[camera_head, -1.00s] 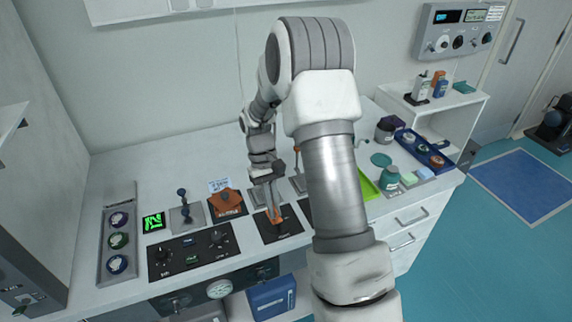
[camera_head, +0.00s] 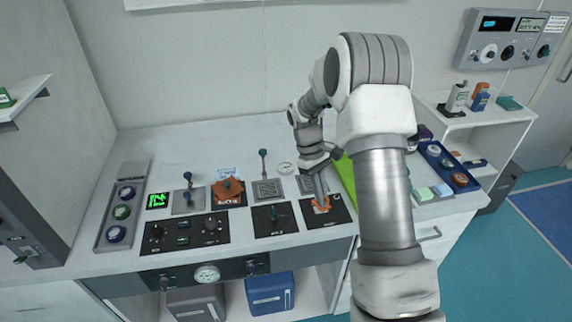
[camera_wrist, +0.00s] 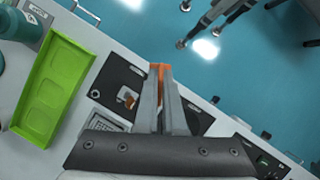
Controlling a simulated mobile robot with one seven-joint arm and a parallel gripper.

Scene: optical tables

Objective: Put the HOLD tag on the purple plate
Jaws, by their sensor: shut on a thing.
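My gripper (camera_head: 321,203) is shut on a small orange piece (camera_wrist: 160,69), low over the right-hand black panel (camera_head: 342,213). Its lettering cannot be read, so I cannot tell whether it is the HOLD tag. Whether it touches the panel is unclear. In the wrist view another small orange-and-white part (camera_wrist: 127,97) shows on a black panel, left of the fingers. A larger orange piece (camera_head: 228,192) with blurred lettering sits around a lever on the bench further left. I cannot pick out a purple plate for sure; a dark purple object (camera_head: 425,131) stands at the back right, partly behind my arm.
A black panel with a green lever (camera_head: 274,212) lies left of my gripper. Upright levers stand behind. A bright green tray (camera_wrist: 50,87) is close by. A blue tray (camera_head: 441,165) holds round items at the right. The bench behind the levers is mostly clear.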

